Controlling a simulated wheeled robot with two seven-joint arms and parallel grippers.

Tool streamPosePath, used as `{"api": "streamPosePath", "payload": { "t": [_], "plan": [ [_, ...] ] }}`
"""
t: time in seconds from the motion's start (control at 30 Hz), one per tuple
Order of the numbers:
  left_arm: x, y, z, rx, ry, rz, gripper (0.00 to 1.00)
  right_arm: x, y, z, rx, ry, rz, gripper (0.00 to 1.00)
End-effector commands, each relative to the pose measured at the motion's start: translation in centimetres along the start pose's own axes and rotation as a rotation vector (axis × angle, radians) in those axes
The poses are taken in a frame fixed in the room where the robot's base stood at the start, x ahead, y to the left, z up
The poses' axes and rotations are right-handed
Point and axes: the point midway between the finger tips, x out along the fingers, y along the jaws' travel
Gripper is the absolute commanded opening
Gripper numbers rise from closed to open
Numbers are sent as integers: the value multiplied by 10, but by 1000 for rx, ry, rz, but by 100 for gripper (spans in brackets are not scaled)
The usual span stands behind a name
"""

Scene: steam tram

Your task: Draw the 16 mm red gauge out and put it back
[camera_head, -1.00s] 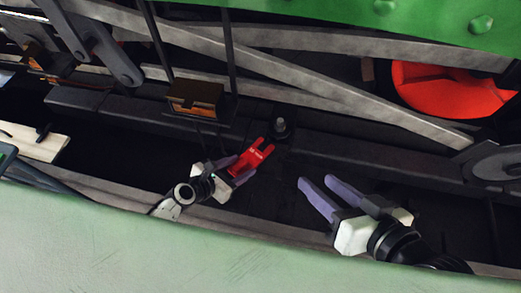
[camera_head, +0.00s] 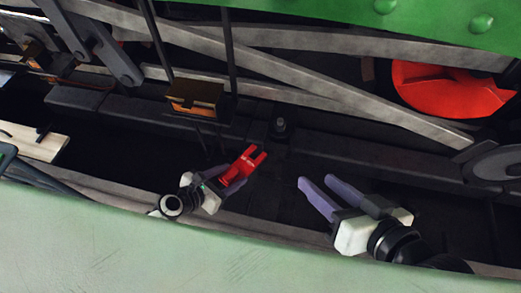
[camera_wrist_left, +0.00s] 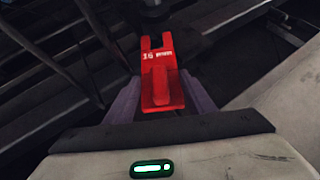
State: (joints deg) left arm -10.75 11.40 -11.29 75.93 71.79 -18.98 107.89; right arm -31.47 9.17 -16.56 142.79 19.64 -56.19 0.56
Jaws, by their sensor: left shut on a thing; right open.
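The red gauge (camera_head: 243,166) is a flat forked piece held in my left gripper (camera_head: 228,175). In the left wrist view the gauge (camera_wrist_left: 161,75) shows the mark 16 and its open fork points away from the gripper. My left gripper (camera_wrist_left: 161,100) is shut on the gauge's near end, with a purple finger on each side. In the head view the fork points up and right, toward a dark upright bolt (camera_head: 280,127), and is apart from it. My right gripper (camera_head: 322,190) is open and empty, to the right of the gauge.
A dark beam (camera_head: 350,149) runs behind the grippers, with a brass-coloured box (camera_head: 195,96) above it. A grey rod (camera_head: 300,78) slants across the back. A pale green panel (camera_head: 120,235) fills the front. A wooden board (camera_head: 35,143) lies at the left. A red wheel part (camera_head: 450,88) is at right.

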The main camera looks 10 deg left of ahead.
Motion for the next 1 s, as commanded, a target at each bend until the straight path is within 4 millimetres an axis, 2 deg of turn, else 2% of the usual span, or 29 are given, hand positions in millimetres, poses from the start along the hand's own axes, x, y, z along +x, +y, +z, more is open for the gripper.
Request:
{"api": "streamPosePath", "payload": {
  "t": [0.47,1.0],
  "plan": [
    [-4,0,-4,1,3,-1,14,0,0,0,0,1,0,41],
    [-34,0,-8,0,0,0,14,-5,-3,-7,0,1,0,41]
  ]
}}
